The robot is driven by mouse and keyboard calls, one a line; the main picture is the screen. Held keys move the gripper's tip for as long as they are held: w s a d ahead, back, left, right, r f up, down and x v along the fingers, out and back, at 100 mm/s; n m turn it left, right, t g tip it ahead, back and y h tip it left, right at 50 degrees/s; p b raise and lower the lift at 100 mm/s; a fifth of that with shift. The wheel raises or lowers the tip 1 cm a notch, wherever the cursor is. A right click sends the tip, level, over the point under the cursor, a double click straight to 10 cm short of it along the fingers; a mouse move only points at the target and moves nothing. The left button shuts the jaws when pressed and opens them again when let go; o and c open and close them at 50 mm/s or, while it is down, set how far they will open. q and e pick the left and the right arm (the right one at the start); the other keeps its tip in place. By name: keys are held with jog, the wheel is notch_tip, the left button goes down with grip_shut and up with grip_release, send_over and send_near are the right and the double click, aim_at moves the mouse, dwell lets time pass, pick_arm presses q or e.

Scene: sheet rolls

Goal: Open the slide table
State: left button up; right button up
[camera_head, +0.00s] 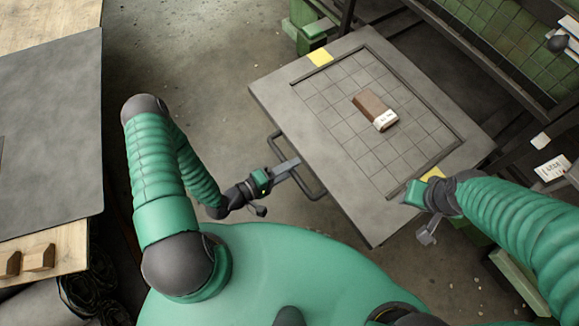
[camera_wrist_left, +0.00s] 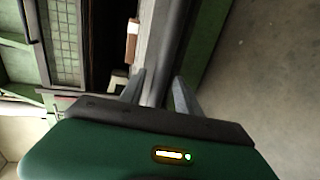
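The slide table (camera_head: 330,150) is a grey slab with a grid marked on its top. A dark bar handle (camera_head: 309,186) runs along its left edge. My left gripper (camera_head: 287,169) is at this handle. In the left wrist view, the left gripper's fingers (camera_wrist_left: 158,92) stand apart with a dark bar between them; contact is not clear. My right gripper (camera_head: 427,233) is beside the table's lower right edge, away from the handle, and its finger gap is too small to judge.
A brown block with a white label (camera_head: 375,110) lies on the slide table. A grey-topped workbench (camera_head: 50,130) stands at the left, with small wooden blocks (camera_head: 38,258) near its lower edge. Green racks (camera_head: 500,35) stand at the back right. Bare floor (camera_head: 200,60) lies between bench and table.

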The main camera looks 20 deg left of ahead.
pick_arm(q)
jog(key=p+v, duration=0.2)
jog(key=v, duration=1.4)
jog(key=shift+s+a+p, duration=0.3)
jog(key=shift+p, duration=0.1)
